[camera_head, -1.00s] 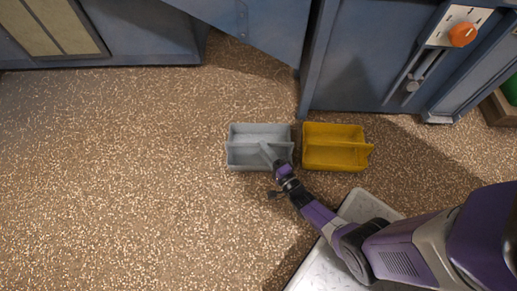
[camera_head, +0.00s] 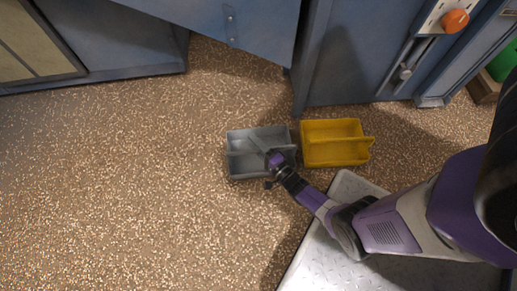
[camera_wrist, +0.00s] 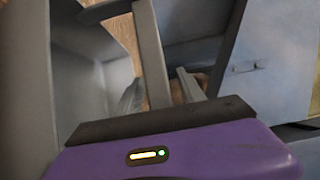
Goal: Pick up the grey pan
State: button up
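The grey pan (camera_head: 238,165) is an open rectangular bin with a cross bar, standing on the speckled floor in the head view. My gripper (camera_head: 262,147) reaches down into it from the lower right, at the bar. In the wrist view the pan's grey wall (camera_wrist: 75,65) fills the left, and a grey bar (camera_wrist: 150,50) runs down between my two fingers (camera_wrist: 160,90). The fingers are apart, with a gap between the bar and the right finger. Where the bar meets the gripper body is hard to make out.
A yellow pan (camera_head: 335,152) stands close at the right of the grey one. Blue machine housings (camera_head: 345,60) with an orange knob (camera_head: 455,20) stand behind. A metal plate (camera_head: 335,265) lies at the lower right. The floor at the left is clear.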

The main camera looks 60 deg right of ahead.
grip_shut()
dwell(1.2)
